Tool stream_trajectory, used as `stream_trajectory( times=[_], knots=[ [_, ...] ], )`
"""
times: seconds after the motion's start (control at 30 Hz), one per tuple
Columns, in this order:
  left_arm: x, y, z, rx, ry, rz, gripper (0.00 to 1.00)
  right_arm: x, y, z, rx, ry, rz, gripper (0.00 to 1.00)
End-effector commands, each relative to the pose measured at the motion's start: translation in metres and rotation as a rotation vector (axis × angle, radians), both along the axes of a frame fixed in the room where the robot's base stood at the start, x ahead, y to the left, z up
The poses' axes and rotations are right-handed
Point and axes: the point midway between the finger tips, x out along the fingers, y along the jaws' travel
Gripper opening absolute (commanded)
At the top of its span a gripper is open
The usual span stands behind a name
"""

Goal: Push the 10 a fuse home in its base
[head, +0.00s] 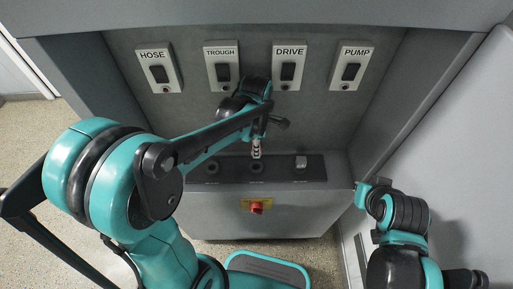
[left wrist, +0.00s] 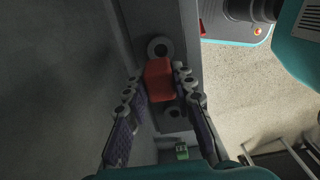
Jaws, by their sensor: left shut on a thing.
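My left gripper (head: 257,150) is over the black strip on the grey cabinet, near the middle fuse base (head: 257,168). In the left wrist view a red block (left wrist: 160,80), which looks like the 10 A fuse, sits between the gripper's two fingers (left wrist: 157,92), and they are shut on it. Round bases show beyond (left wrist: 160,47) and nearer (left wrist: 174,111) than the block. The fuse's lower end is hidden, so I cannot tell how far it is in a base.
A left base (head: 212,168) and a pale fitting (head: 301,162) share the strip. A red knob (head: 257,207) on a yellow plate is on the cabinet front. Switches labelled HOSE (head: 159,73), TROUGH (head: 223,71), DRIVE (head: 288,71) and PUMP (head: 350,72) line the back wall.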

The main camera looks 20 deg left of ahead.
Motion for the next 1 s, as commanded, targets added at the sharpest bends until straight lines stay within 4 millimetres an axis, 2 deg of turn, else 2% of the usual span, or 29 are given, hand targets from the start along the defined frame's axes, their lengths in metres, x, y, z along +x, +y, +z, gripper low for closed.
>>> stream_trajectory(
  times=[0.27, 0.8, 1.0],
  knots=[
    [0.000, 0.000, -0.006, 0.000, 0.000, -0.001, 0.00, 0.000, 0.000, -0.005, 0.000, 0.000, 0.000, 0.00],
    [0.000, 0.000, -0.053, 0.000, 0.000, -0.001, 0.00, 0.000, 0.000, -0.043, 0.000, 0.000, 0.000, 0.00],
    [0.000, 0.000, -0.059, 0.000, 0.000, -0.001, 0.00, 0.000, 0.000, -0.047, 0.000, 0.000, 0.000, 0.00]
  ],
)
